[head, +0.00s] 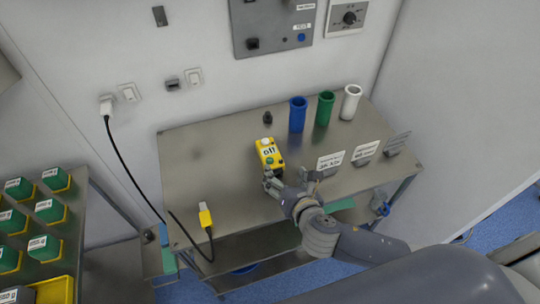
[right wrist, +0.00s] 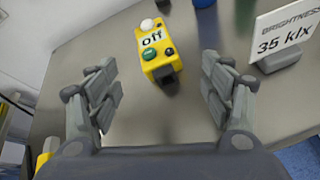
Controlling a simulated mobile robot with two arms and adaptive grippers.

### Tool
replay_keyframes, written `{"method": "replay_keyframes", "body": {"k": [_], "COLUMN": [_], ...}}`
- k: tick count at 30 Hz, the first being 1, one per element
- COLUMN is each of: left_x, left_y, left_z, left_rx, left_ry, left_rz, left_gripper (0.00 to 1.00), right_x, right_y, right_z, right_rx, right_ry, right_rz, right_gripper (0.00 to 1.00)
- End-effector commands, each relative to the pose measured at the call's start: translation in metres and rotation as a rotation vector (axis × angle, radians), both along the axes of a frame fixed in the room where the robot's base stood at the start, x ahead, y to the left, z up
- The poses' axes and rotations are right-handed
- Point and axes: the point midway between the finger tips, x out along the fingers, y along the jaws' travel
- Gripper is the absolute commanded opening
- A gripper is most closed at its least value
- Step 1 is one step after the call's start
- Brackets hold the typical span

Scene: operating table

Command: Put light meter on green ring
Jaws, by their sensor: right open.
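The light meter (head: 269,152) is a yellow device with a white dome, dark and green buttons and a label reading "off". It rests on the metal table, and in the right wrist view (right wrist: 157,56) it lies ahead between the fingers. My right gripper (head: 290,180) is open and empty, at the near side of the meter. In the right wrist view its spread fingers (right wrist: 158,85) stand apart from the meter. A green ring-topped cylinder (head: 325,109) stands at the back of the table, between a blue one (head: 298,115) and a white one (head: 350,102). My left gripper is not in view.
Sign cards stand at the table's right, including "35 klx" (right wrist: 284,38). A small black knob (head: 267,118) sits behind the meter. A yellow plug (head: 205,217) with a black cable lies at the front left. The table's left part (head: 200,165) is clear.

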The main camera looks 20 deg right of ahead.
Motion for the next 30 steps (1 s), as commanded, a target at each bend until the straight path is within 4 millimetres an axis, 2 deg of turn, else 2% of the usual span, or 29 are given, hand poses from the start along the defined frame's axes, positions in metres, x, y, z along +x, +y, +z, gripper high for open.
{"method": "replay_keyframes", "body": {"k": [3, 7, 15, 23, 30], "left_x": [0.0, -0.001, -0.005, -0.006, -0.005], "left_y": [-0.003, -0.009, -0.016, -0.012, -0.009], "left_z": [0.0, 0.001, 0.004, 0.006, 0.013], "left_rx": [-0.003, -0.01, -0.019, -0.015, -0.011], "left_ry": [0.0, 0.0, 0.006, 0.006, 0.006], "left_rz": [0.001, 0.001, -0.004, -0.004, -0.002], "left_gripper": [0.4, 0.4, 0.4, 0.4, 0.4], "right_x": [0.009, 0.016, 0.051, 0.067, 0.09], "right_y": [-0.001, -0.001, 0.001, 0.002, 0.003], "right_z": [0.001, -0.001, -0.015, -0.023, -0.037], "right_rx": [-0.198, -0.294, -0.303, -0.3, -0.3], "right_ry": [-0.047, -0.068, -0.07, -0.068, -0.067], "right_rz": [0.128, 0.186, 0.19, 0.19, 0.188], "right_gripper": [0.73, 0.73, 0.73, 0.73, 0.73]}}
